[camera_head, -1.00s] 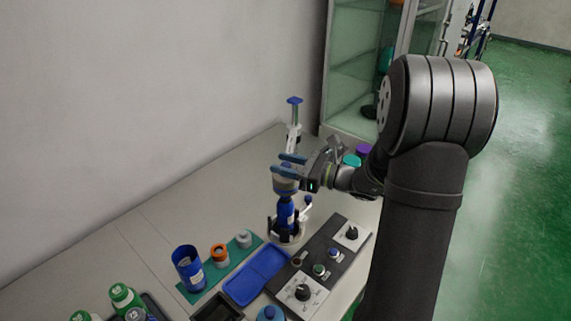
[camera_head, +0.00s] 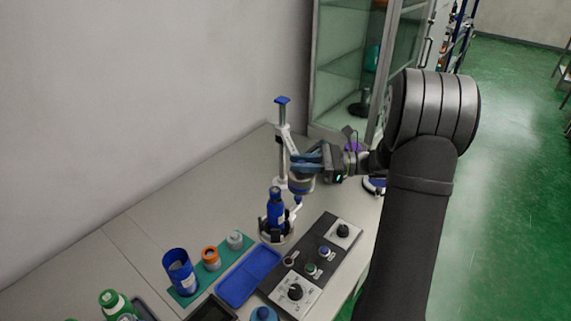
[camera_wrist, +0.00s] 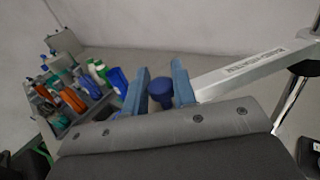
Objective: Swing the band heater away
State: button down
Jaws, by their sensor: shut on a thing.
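The band heater (camera_head: 301,184) is a pale ring-like part on an arm from the white post (camera_head: 282,150). It hangs to the right of the blue bottle (camera_head: 275,208), apart from it in the head view. The bottle stands upright in a dark-jawed holder (camera_head: 274,236). My gripper (camera_head: 297,161) is just above the heater, its blue fingers closed. In the wrist view my gripper (camera_wrist: 161,88) has a blue knob (camera_wrist: 160,92) between its fingers. The white swing arm (camera_wrist: 250,72) with a printed label runs off to the right there. The heater's body is hidden in that view.
A control panel (camera_head: 325,252) with knobs and buttons lies in front. A blue tray (camera_head: 248,277), a blue cup (camera_head: 180,270), an orange-ringed part (camera_head: 210,257) and a grey cap (camera_head: 235,240) stand left of it. A glass cabinet (camera_head: 345,75) stands behind the table.

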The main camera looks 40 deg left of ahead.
jog(key=shift+w+d+n+g+h, duration=0.45)
jog(key=shift+w+g, duration=0.05)
jog(key=shift+w, duration=0.2)
jog(key=shift+w+d+n+g+h, duration=0.4)
jog(key=shift+w+d+g+h, duration=0.1)
jog(key=shift+w, duration=0.25)
jog(key=shift+w+d+n+g+h, duration=0.45)
jog(key=shift+w+g, duration=0.05)
jog(key=shift+w, duration=0.2)
jog(key=c, duration=1.2)
grip_release()
jog(key=shift+s+a, duration=0.1)
